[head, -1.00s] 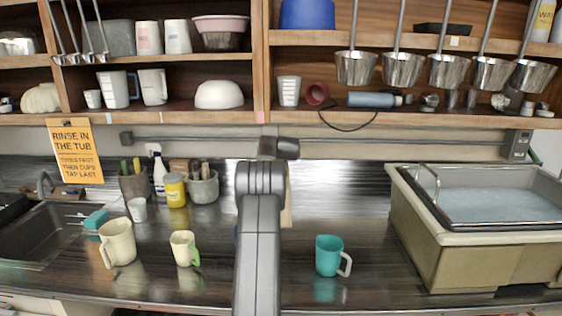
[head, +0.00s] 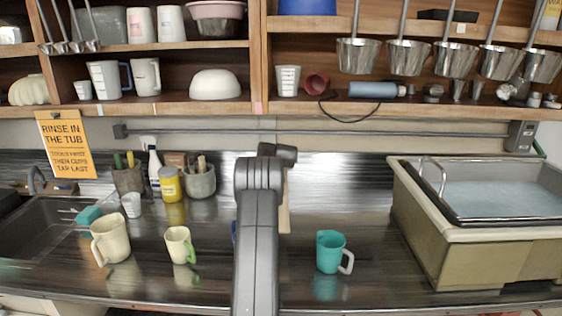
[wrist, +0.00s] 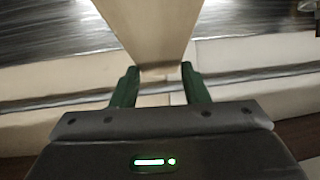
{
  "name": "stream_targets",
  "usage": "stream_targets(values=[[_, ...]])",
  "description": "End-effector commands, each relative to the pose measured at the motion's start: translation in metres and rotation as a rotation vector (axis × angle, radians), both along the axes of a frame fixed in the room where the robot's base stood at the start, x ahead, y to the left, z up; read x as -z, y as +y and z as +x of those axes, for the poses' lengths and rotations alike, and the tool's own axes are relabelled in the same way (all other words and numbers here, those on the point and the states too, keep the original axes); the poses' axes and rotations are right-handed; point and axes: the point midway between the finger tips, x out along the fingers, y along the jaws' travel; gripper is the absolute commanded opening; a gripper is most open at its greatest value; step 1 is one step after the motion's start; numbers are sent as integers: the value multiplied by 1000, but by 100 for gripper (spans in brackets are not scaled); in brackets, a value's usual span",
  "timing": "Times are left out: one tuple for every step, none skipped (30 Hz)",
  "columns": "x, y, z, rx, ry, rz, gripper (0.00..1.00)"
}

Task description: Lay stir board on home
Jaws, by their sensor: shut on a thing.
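The stir board is a pale tan, flat piece that widens upward in the wrist view (wrist: 150,30). Its narrow end sits between the two green fingers of my gripper (wrist: 160,88), which is shut on it. In the head view only a thin tan strip of the board (head: 285,210) shows beside my arm, against the dark counter; my arm hides the rest and the gripper. I cannot make out a marked home spot for the board.
The dark shiny counter (head: 370,215) holds a cream jug (head: 110,240), a smaller cream cup (head: 179,245), a teal jug (head: 329,252) and a water tub (head: 470,240) at right. A blue thing (head: 234,232) is mostly hidden behind my arm. Ladles (head: 408,58) hang above.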

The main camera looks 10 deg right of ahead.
Motion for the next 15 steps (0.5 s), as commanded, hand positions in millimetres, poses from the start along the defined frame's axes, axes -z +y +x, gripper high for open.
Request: stream_targets(values=[[2,0,0,0,-1,0,0],[3,0,0,0,-2,0,0],[4,0,0,0,-2,0,0],[5,0,0,0,-2,0,0],[6,0,0,0,-2,0,0],[7,0,0,0,-2,0,0],[8,0,0,0,-2,0,0],[10,0,0,0,-2,0,0],[13,0,0,0,-2,0,0],[15,0,0,0,-2,0,0],[17,0,0,0,-2,-1,0],[20,0,0,0,-2,-1,0],[23,0,0,0,-2,-1,0],[26,0,0,0,-2,-1,0],[30,0,0,0,-1,-1,0]])
